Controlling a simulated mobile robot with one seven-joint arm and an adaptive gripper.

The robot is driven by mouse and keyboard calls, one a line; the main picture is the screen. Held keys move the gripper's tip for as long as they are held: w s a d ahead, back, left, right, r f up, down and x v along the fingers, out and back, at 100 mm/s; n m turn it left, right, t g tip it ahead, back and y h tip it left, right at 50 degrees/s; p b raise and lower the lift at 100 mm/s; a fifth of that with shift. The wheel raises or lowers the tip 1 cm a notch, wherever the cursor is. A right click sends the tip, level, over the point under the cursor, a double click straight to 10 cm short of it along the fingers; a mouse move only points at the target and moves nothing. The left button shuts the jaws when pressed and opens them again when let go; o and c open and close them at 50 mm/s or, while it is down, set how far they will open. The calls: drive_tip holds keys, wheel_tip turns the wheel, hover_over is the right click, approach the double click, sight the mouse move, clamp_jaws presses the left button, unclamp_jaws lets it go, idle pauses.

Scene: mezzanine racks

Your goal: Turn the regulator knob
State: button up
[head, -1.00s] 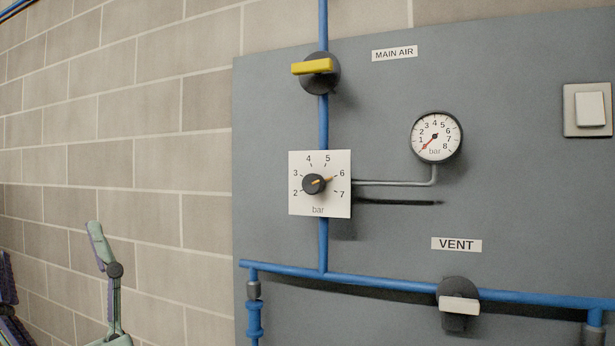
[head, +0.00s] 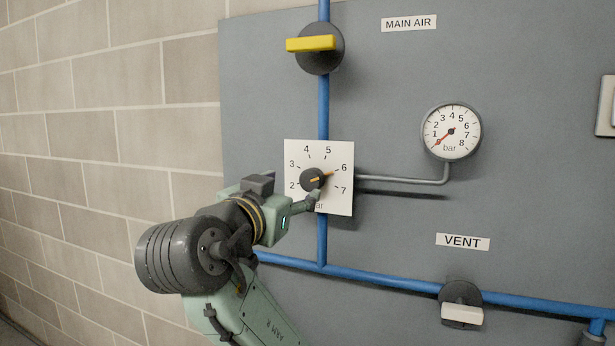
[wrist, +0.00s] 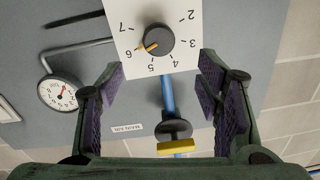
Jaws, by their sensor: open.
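The regulator knob (head: 313,180) is a dark round knob with an orange pointer on a white dial plate (head: 335,205) marked 2 to 7 bar. The pointer aims at about 6. In the wrist view the knob (wrist: 159,40) appears upside down, ahead of and between the open fingers. My gripper (head: 310,201) is at the plate's lower left in the head view, close to the knob. In the wrist view my gripper (wrist: 157,85) has its purple-padded fingers wide apart with nothing between them. I see no contact with the knob.
A pressure gauge (head: 451,131) at right has its red needle near the low end. A yellow-handled main air valve (head: 311,44) is above, its handle crosswise to the blue pipe (head: 323,110). A vent valve (head: 462,315) sits at lower right on the grey panel (head: 540,190).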

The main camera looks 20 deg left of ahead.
sight(310, 180)
drive_tip(key=w+p, duration=0.2)
drive_tip(key=w, duration=0.8)
drive_tip(key=shift+w+f+p, duration=0.15)
drive_tip(key=shift+w+p, duration=0.05)
drive_tip(key=shift+p, duration=0.15)
drive_tip(key=shift+c, duration=0.5)
drive_tip(key=c, duration=1.1)
